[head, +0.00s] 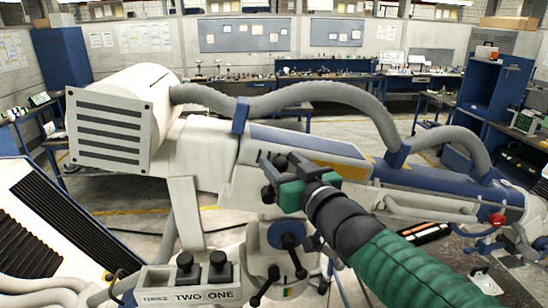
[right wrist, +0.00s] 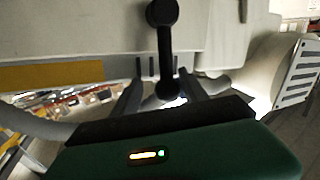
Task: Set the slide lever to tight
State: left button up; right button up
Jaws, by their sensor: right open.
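A black lever (right wrist: 165,48) with a round knob at each end stands out from the pale housing of the big microscope arm (head: 211,153), seen close in the right wrist view. My right gripper (head: 273,178) is at this housing, in the middle of the head view. Its two dark fingers (right wrist: 162,84) are apart, one on each side of the lever's near knob. I cannot tell whether either finger touches the knob. In the head view the lever is mostly hidden by the gripper. No tight marking can be read. My left gripper is not in view.
Below are a blue hub with black-knobbed handles (head: 286,236) and a panel marked THREE TWO ONE (head: 190,296) with two black knobs. A grey hose (head: 300,92) arches over the arm. A black ribbed panel (head: 50,235) stands at the left. Blue benches line the back.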

jog(key=shift+s+a+r, duration=0.15)
jog(key=shift+s+a, duration=0.1)
jog(key=shift+a, duration=0.6)
jog(key=shift+c, duration=0.2)
jog(key=shift+s, duration=0.2)
jog(key=shift+c, duration=1.2)
jog(key=shift+w+d, duration=0.1)
jog(key=shift+d, duration=0.85)
grip_shut()
jog(key=shift+a+r, duration=0.15)
jog(key=shift+a, duration=0.05)
